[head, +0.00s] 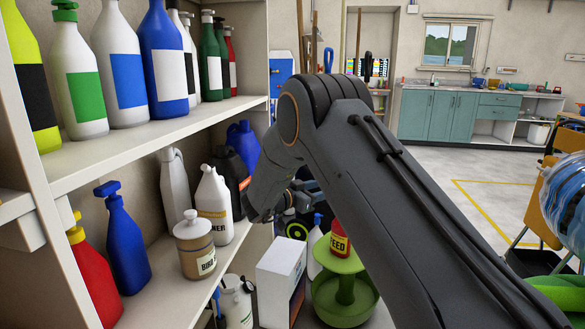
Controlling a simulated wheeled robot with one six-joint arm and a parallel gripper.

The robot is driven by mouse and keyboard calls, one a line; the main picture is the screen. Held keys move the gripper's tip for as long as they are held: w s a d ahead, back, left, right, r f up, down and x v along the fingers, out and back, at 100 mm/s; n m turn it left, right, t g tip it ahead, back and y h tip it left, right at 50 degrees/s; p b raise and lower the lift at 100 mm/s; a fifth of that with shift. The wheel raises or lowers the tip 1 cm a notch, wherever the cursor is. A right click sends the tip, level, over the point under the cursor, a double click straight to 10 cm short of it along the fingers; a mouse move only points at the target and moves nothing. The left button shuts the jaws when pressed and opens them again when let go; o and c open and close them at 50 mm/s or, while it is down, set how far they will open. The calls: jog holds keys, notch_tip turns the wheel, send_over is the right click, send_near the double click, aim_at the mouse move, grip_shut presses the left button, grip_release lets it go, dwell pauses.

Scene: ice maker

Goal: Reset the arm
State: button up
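My arm (400,190) rises from the lower right to its elbow joint near the top middle. It then bends down and left toward the shelf unit. The far end of the arm, with my gripper (264,207), is beside the right edge of the lower shelf. The gripper fingers are small and partly hidden behind the arm, so I cannot tell whether they are open or shut. I see nothing clearly held. No ice maker shows in this view.
The left shelf unit (190,127) holds several bottles. Below are a white box (281,281) and a green stand (345,292) with a red feed container (339,239). Floor is open toward teal cabinets (437,114).

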jog(key=a+r+n+t+y+b, duration=0.1)
jog(key=a+n+t+y+b, duration=0.15)
jog(key=a+n+y, duration=0.55)
jog(key=s+a+f+n+g+y+b, duration=0.1)
jog(key=s+a+y, duration=0.25)
jog(key=a, duration=0.35)
jog(key=s+a+f+n+g+y, duration=0.1)
jog(key=s+a+y, duration=0.2)
jog(key=s+a, duration=0.25)
jog(key=s+d+f+n+g+y+b, duration=0.1)
jog(key=s+f+n+g+b, duration=0.25)
jog(key=s, duration=1.15)
jog(key=s+d+f+n+g+y, duration=0.1)
jog(key=s+f+n+g, duration=0.35)
jog(key=s, duration=1.15)
jog(key=s+d+f+g+h, duration=0.3)
jog(key=s+d+g, duration=0.1)
jog(key=s+d, duration=0.6)
jog(key=s+d+r+m+p, duration=0.1)
jog(key=d+r+m+p, duration=0.2)
jog(key=d+r+p, duration=0.6)
jog(key=d+r+m+p, duration=0.3)
jog(key=d+r+p, duration=0.6)
jog(key=r+p, duration=0.6)
jog(key=shift+s+m+p, duration=0.35)
jog(key=shift+m+p, duration=0.05)
jog(key=shift+p, duration=0.35)
